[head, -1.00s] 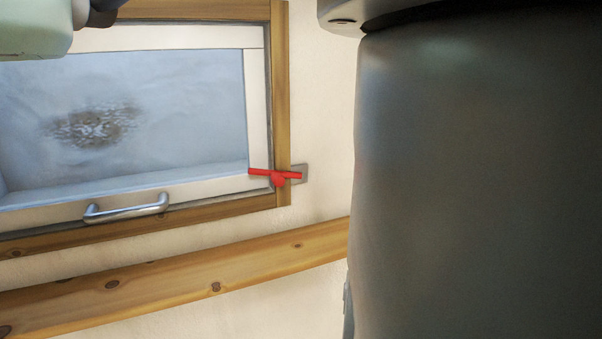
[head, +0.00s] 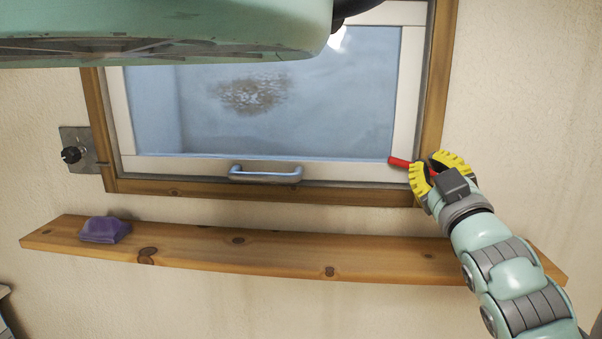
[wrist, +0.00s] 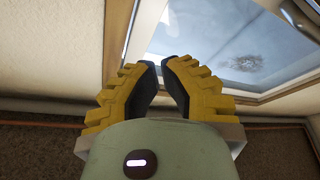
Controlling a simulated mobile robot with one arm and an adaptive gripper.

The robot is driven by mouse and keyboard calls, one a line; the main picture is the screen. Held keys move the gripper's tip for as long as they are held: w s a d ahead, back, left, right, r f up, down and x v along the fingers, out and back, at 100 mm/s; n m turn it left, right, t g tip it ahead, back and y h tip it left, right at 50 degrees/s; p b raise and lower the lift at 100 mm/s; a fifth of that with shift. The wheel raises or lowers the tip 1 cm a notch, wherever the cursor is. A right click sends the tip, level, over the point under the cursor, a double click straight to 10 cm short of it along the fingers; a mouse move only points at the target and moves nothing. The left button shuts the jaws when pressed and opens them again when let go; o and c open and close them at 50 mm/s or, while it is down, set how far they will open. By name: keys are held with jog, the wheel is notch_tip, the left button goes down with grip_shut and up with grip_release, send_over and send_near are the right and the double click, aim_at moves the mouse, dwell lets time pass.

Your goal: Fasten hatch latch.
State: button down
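The hatch is a glazed window with a white sash (head: 210,168) and a metal pull handle (head: 265,173), set in a wooden frame (head: 436,80); it looks closed. The red latch (head: 399,162) is at the lower right corner, its bar roughly horizontal with its left end over the sash. My gripper (head: 434,165) is in front of the latch and hides most of it. Its yellow fingers are apart, with a narrow gap at the dark tips in the wrist view (wrist: 163,66). The latch does not show there, and I cannot tell whether the fingers touch it.
A wooden shelf (head: 290,250) runs along the wall below the hatch, under my arm. A folded purple cloth (head: 105,229) lies at its left end. A metal plate with a black knob (head: 72,155) is on the wall left of the frame.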

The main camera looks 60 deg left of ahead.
jog(key=p+x, duration=0.1)
jog(key=x, duration=0.7)
jog(key=shift+w+d+f+p, duration=0.2)
jog(key=shift+f+p, duration=0.35)
jog(key=shift+p, duration=0.05)
jog(key=shift+w+d+f+p, duration=0.25)
jog(key=shift+f+p, duration=0.3)
jog(key=shift+f, duration=0.05)
jog(key=shift+w+d+f+p, duration=0.2)
jog(key=shift+f+p, duration=0.35)
jog(key=shift+p, duration=0.05)
jog(key=shift+f, duration=0.1)
